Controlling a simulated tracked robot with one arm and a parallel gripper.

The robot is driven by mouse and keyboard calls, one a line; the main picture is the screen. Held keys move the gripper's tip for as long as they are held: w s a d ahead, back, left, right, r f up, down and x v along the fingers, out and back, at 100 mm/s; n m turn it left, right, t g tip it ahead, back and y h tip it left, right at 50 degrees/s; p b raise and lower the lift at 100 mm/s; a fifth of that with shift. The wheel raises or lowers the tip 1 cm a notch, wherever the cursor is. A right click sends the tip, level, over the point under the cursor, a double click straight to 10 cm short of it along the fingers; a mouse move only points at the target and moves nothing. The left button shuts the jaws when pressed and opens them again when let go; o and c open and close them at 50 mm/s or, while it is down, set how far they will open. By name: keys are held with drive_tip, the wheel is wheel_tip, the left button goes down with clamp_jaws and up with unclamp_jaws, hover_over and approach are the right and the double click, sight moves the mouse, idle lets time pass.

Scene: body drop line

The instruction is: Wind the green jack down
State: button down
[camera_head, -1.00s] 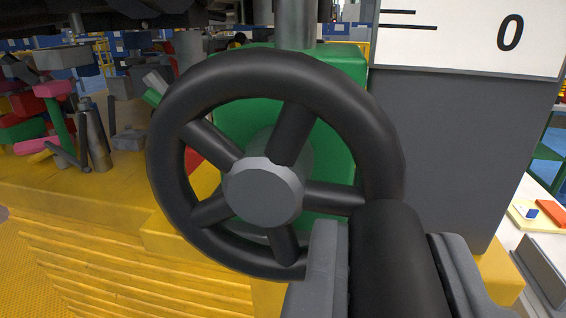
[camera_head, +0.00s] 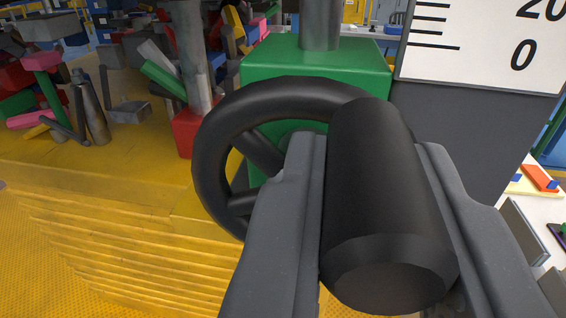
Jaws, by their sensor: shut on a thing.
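The green jack (camera_head: 315,65) is a green block with a grey vertical screw column (camera_head: 320,24) rising from its top. A black handwheel (camera_head: 211,150) is on its near side, partly hidden by my gripper. The wheel's black cylindrical handle (camera_head: 378,190) points toward the camera, at the wheel's right side. My gripper (camera_head: 375,215) is shut on this handle, one finger on each side. The wheel's hub is hidden behind the gripper and handle. A white scale plate (camera_head: 480,45) with black marks, "0" and "20", stands right of the jack.
A yellow ribbed platform (camera_head: 110,190) extends to the left. A red block with a grey post (camera_head: 187,132) stands behind the wheel on the left. Many coloured parts clutter the back left. A white table (camera_head: 513,190) with small items is at the right.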

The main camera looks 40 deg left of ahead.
sight(234, 157)
drive_tip(key=shift+a+f, duration=0.1)
drive_tip(key=shift+f, duration=0.3)
drive_tip(key=shift+s+a+r, duration=0.2)
drive_tip(key=shift+s+a, duration=0.55)
drive_tip(key=shift+a, duration=0.15)
drive_tip(key=shift+r, duration=0.1)
drive_tip(key=shift+b, duration=0.3)
drive_tip(key=shift+s+a+f+b, duration=0.25)
drive_tip(key=shift+s+a, duration=0.1)
drive_tip(key=shift+a, duration=0.1)
drive_tip(key=shift+s+a+f+b, duration=0.15)
drive_tip(key=shift+s+a+b, duration=0.15)
drive_tip(key=shift+a, duration=0.1)
